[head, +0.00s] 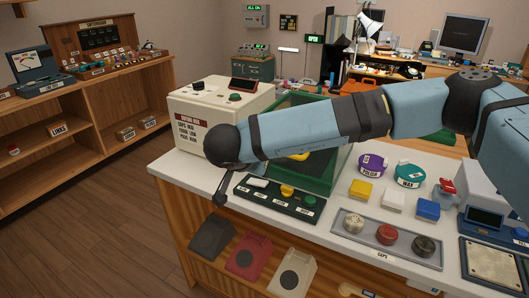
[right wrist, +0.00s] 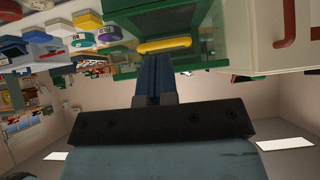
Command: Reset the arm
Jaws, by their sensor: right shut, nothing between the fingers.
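My right arm (head: 315,128) reaches across the head view from the right, above the white counter. Its gripper (head: 219,200) hangs near the counter's front left edge, beside the button strip. In the right wrist view the gripper's dark fingers (right wrist: 153,62) are together with nothing between them. They point toward a yellow rounded bar (right wrist: 163,46) by a green frame; whether they touch it I cannot tell. My left gripper is not in view.
A white box (head: 205,112) with a red-black label stands behind the gripper. A green glass-sided case (head: 322,185) is partly hidden by my arm. The button strip (head: 260,203), cap tray (head: 350,243) and colored blocks fill the counter. Floor to the left is clear.

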